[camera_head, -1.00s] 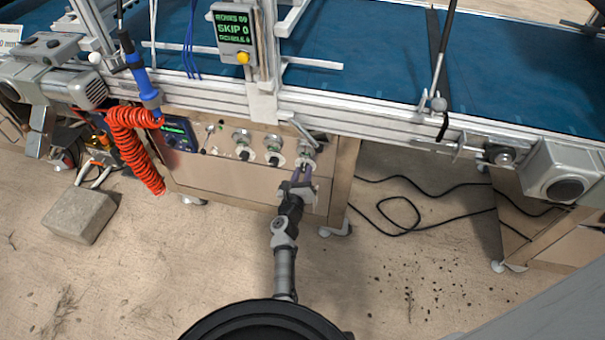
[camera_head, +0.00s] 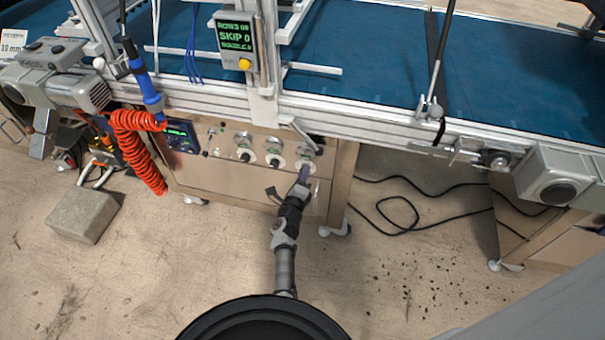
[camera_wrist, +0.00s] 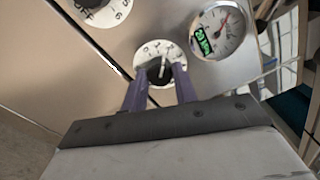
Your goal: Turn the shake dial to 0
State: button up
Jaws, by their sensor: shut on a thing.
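My gripper (camera_head: 304,172) is at the rightmost of the dials (camera_head: 306,164) on the front panel under the conveyor. In the wrist view its two purple fingers (camera_wrist: 159,78) are shut on that dial's black knob (camera_wrist: 156,74), one finger on each side. The knob has a white pointer and sits on a round white scale plate (camera_wrist: 146,53) with black numbers. The pointer is directed up toward the numbered arc, but the number it meets is too small to read surely. The fingers hide the lower part of the plate. No name label is readable.
A round gauge (camera_wrist: 222,30) with a green display and red needle is close beside the dial. Two similar dials (camera_head: 245,155) (camera_head: 274,160) sit to the left. A control screen (camera_head: 180,136) and coiled red hose (camera_head: 137,150) are farther left. Cables lie on the floor at right.

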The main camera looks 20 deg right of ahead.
jog(key=shift+n+p, duration=1.55)
jog(key=shift+n, duration=3.25)
jog(key=o, duration=1)
jog(key=shift+c, duration=0.2)
jog(key=p+v, duration=0.3)
jog(key=v, duration=1)
jog(key=shift+s+a, duration=0.3)
